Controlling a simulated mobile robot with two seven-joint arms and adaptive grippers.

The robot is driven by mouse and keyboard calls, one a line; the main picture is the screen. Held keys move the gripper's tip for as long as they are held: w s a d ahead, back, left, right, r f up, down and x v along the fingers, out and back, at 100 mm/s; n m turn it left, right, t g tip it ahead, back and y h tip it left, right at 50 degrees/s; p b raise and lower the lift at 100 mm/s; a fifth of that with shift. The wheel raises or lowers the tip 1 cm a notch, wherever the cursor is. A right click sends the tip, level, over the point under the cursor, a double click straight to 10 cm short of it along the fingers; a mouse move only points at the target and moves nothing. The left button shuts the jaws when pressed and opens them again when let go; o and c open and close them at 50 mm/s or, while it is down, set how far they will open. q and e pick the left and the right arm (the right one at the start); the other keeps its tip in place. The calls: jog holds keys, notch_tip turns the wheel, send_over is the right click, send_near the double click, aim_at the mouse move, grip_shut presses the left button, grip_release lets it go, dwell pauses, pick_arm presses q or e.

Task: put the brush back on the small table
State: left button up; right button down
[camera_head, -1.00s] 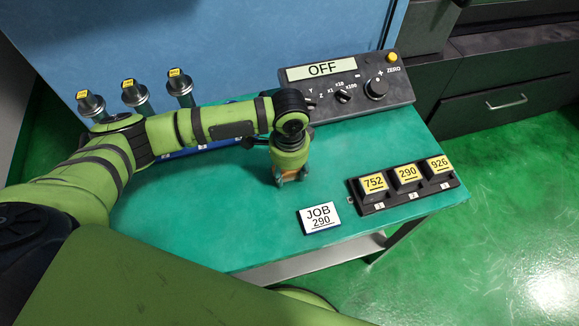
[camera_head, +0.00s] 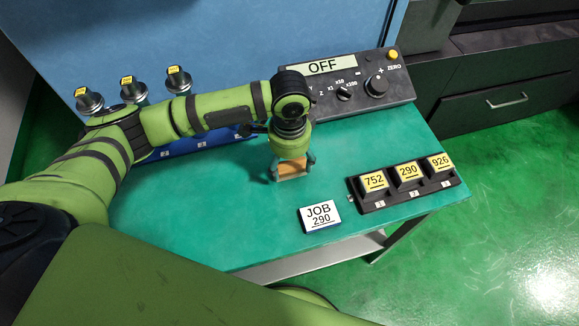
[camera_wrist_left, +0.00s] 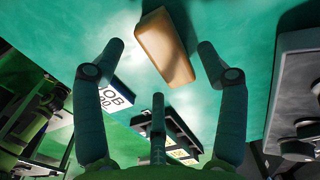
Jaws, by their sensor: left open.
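The brush shows as an orange-brown block (camera_head: 292,171) under my left gripper in the head view. In the left wrist view the brush (camera_wrist_left: 164,46) is a tan block against the teal top of the small table (camera_wrist_left: 50,30); bristles are not visible. My left gripper (camera_head: 293,166) points down over the middle of the small table (camera_head: 190,225). Its fingers are spread, with the brush between and beyond the fingertips (camera_wrist_left: 161,50) and visible gaps on both sides. I cannot tell whether the brush rests on the tabletop. My right gripper is out of view.
A JOB 290 card (camera_head: 320,216) lies front right of the gripper, beside a black rack (camera_head: 403,193) of numbered blocks. A control box (camera_head: 345,88) reading OFF stands behind. Several labelled holders (camera_head: 133,90) stand at back left. The front left tabletop is clear.

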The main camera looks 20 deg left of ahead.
aim_at(290, 169)
pick_arm(q)
notch_tip(290, 169, up, 9)
jog(key=b, duration=0.1)
jog(key=shift+f, duration=0.15)
dwell(0.5)
